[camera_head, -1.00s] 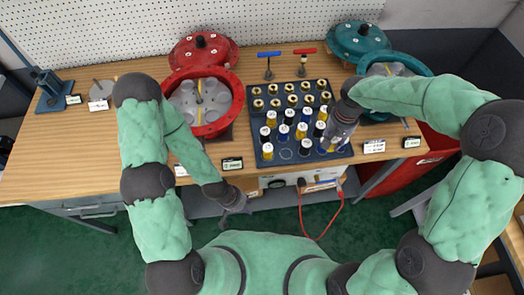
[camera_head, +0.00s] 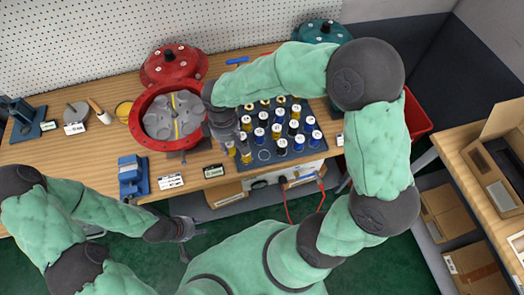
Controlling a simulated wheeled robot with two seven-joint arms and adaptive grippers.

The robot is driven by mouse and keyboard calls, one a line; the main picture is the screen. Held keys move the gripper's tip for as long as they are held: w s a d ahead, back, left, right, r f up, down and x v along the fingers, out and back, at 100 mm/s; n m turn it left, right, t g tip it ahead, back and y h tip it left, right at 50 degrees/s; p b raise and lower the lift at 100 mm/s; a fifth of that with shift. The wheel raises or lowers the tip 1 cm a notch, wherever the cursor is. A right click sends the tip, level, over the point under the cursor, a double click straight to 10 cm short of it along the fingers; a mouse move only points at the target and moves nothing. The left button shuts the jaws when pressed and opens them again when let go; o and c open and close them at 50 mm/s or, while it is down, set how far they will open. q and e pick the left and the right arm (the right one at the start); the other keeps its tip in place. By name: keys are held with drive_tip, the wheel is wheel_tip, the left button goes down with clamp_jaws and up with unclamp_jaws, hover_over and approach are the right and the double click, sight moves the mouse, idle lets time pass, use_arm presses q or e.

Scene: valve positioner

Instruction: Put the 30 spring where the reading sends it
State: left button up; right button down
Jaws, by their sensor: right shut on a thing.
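My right gripper (camera_head: 228,140) is over the left edge of the dark spring tray (camera_head: 285,152), beside the red housing. It is shut on a small part with a yellow body (camera_head: 231,151), mostly hidden by the fingers; its label cannot be read. The tray holds several white-topped springs (camera_head: 282,147) in yellow, blue and black, with gold-topped ones behind. The open red housing (camera_head: 137,125) shows a grey inside with a yellow strip across it. My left gripper (camera_head: 190,241) is low in front of the bench, empty, its fingers apart.
A red lid (camera_head: 172,66) stands behind the red housing and a teal lid (camera_head: 318,31) at the back right. A blue vice (camera_head: 132,178), small displays (camera_head: 213,171) and cards (camera_head: 170,182) line the front edge.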

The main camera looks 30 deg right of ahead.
drive_tip(key=d+f+n, duration=0.1)
drive_tip(key=d+f, duration=0.1)
drive_tip(key=d, duration=0.1)
drive_tip(key=d+f+n+b, duration=0.1)
drive_tip(key=d+f, duration=0.2)
drive_tip(key=d, duration=0.1)
drive_tip(key=s+d+f+n, duration=0.1)
drive_tip(key=d+f, duration=0.2)
drive_tip(key=d, duration=0.1)
drive_tip(key=shift+d+b, duration=0.2)
drive_tip(key=shift+b, duration=0.15)
drive_tip(key=shift+d+f, duration=0.15)
drive_tip(key=shift+w+d+f+b, duration=0.15)
drive_tip(key=shift+f+b, duration=0.15)
drive_tip(key=shift+f, duration=0.65)
drive_tip(key=shift+s+d+f+b, duration=0.1)
drive_tip(key=shift+f+b, duration=0.2)
drive_tip(key=shift+f, duration=0.6)
drive_tip(key=shift+f, duration=0.1)
drive_tip(key=c, duration=0.9)
unclamp_jaws()
